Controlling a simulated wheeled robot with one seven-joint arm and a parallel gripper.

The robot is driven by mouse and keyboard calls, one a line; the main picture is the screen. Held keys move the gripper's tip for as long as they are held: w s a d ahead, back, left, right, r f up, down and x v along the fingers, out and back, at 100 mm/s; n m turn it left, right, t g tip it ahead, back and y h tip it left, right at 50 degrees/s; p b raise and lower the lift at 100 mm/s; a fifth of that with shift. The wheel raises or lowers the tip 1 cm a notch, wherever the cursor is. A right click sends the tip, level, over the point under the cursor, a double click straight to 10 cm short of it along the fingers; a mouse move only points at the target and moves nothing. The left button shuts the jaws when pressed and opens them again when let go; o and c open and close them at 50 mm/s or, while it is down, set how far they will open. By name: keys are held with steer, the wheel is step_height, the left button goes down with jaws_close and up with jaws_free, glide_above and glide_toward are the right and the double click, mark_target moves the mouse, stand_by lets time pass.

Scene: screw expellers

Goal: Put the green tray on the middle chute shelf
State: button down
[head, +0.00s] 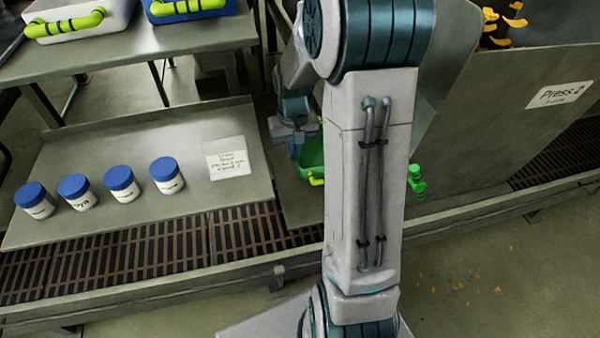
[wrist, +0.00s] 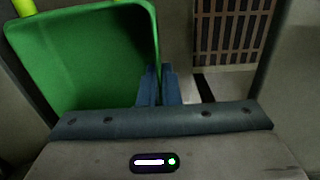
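The green tray (wrist: 85,55) fills the upper left of the wrist view, with yellow-green handle parts at its top edge. In the head view only a strip of the green tray (head: 312,155) shows, mostly hidden behind my arm, with a yellow-green handle end low on it. My gripper (wrist: 159,85) has its two blue fingers close together at the tray's right wall, which runs down between them. My gripper (head: 295,138) is partly hidden in the head view. I cannot tell which surface is the middle chute shelf.
A lower metal shelf (head: 120,150) holds several blue-lidded jars and a paper note (head: 230,158). An upper shelf (head: 150,45) holds trays with green handles. A press housing labelled Press 2 (head: 560,94) stands right. A brown grating (head: 130,250) runs along the front.

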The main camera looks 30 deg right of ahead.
mark_target(295, 180)
step_height(295, 180, down, 8)
steer(key=b, duration=0.2)
steer(key=shift+r+b, duration=0.2)
steer(key=shift+b, duration=0.15)
steer(key=shift+f, duration=0.2)
steer(key=c, duration=1.6)
jaws_free()
steer(key=shift+c, duration=0.2)
step_height(295, 180, up, 12)
steer(key=p, duration=0.4)
steer(key=shift+r+p, duration=0.2)
steer(key=shift+p, duration=0.1)
